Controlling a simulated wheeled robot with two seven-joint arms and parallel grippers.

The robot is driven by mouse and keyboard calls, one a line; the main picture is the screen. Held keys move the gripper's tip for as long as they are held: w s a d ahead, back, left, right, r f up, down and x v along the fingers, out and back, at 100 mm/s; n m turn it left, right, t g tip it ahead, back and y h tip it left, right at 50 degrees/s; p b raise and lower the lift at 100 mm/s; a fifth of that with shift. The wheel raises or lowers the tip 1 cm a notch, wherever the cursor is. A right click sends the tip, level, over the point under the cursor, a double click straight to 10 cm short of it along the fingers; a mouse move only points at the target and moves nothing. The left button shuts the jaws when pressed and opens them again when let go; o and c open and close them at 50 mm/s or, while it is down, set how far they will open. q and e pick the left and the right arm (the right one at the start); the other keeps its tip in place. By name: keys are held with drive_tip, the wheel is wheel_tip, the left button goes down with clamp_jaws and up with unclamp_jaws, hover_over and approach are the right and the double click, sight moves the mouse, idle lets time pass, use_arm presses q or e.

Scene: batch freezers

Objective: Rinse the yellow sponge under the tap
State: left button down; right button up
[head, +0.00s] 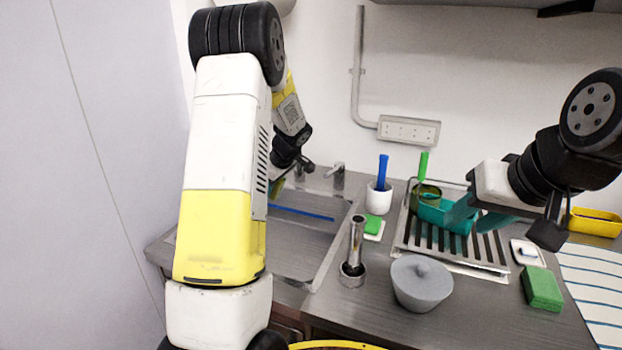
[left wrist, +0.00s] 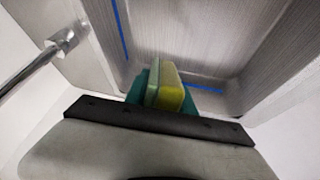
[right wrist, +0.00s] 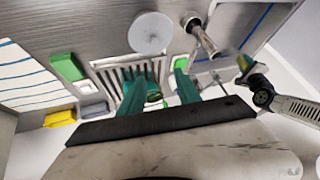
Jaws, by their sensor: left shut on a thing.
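The yellow sponge (left wrist: 170,90), with a green face on one side, is clamped between the teal fingers of my left gripper (left wrist: 163,98) over the sink basin (left wrist: 190,45). In the head view my left gripper (head: 281,180) is largely hidden behind my arm. The sponge and gripper also show at the right of the right wrist view (right wrist: 246,64). A metal tap (left wrist: 40,62) is at the left of the left wrist view, apart from the sponge. I cannot make out any water. My right gripper (head: 478,218) is open and empty above the drainer.
The slatted drainer (head: 448,250) holds a teal container and a round pot. A white cup with a blue-handled brush (head: 383,172), a green sponge (head: 373,224), an upright metal cylinder (head: 356,243) and a grey lidded bowl (head: 421,285) stand around it. A green block (head: 541,288) lies right.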

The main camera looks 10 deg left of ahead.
drive_tip(key=w+a+r+t, duration=0.1)
drive_tip(key=w+a+t, duration=0.2)
drive_tip(key=w+a, duration=0.55)
drive_tip(key=w+a+r+t, duration=0.1)
drive_tip(key=w+a+t, duration=0.25)
drive_tip(key=w, duration=1.05)
drive_tip(key=w+a+r+t, duration=0.1)
drive_tip(key=w+a+t, duration=0.2)
drive_tip(key=w+a, duration=0.6)
drive_tip(key=t+h, duration=0.2)
drive_tip(key=h, duration=0.2)
approach(334, 171)
drive_tip(key=w, duration=0.9)
drive_tip(key=shift+w+r, duration=0.2)
drive_tip(key=shift+r, duration=0.05)
clamp_jaws()
